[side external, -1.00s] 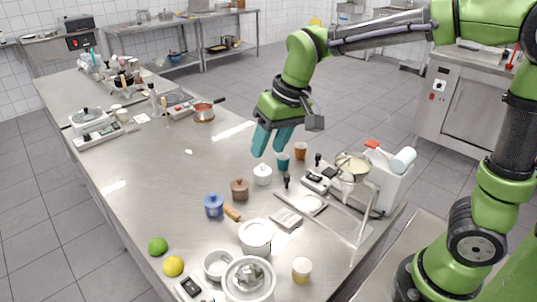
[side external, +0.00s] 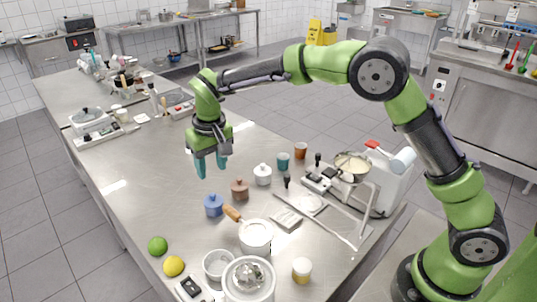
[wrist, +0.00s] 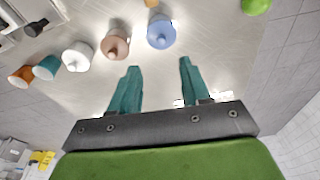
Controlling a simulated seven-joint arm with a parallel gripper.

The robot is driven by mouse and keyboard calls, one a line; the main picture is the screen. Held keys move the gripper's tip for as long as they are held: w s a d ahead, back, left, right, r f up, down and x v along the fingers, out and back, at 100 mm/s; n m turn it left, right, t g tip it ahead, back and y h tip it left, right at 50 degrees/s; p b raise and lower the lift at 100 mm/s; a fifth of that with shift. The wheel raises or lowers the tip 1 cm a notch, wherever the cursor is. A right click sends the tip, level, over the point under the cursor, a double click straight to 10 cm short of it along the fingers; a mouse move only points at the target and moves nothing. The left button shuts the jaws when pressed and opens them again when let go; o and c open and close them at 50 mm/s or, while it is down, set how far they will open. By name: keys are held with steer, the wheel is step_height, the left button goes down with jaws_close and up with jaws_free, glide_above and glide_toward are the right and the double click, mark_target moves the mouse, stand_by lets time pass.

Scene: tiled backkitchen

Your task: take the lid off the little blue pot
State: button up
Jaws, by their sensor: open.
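The little blue pot (side external: 214,206) stands on the steel table with its knobbed lid on. In the wrist view the blue pot (wrist: 161,32) is at the top middle, beyond the fingertips. A brown lidded pot (side external: 239,190) and a white lidded pot (side external: 263,174) stand in a row beside it; they also show in the wrist view. My gripper (side external: 210,170) has teal fingers, points down and is open and empty, above the table behind the blue pot. In the wrist view my gripper's fingers (wrist: 158,64) are spread wide with nothing between them.
A teal cup (side external: 283,160) and an orange cup (side external: 300,150) continue the row. A wooden-handled pan (side external: 256,238) stands close in front of the pots. A lime (side external: 158,246) and a lemon (side external: 173,266) lie near the front left edge.

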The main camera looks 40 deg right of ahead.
mark_target(212, 194)
steer(key=f, duration=0.6)
steer(key=w+f, duration=0.1)
steer(key=f, duration=0.2)
steer(key=shift+a, duration=0.15)
jaws_close()
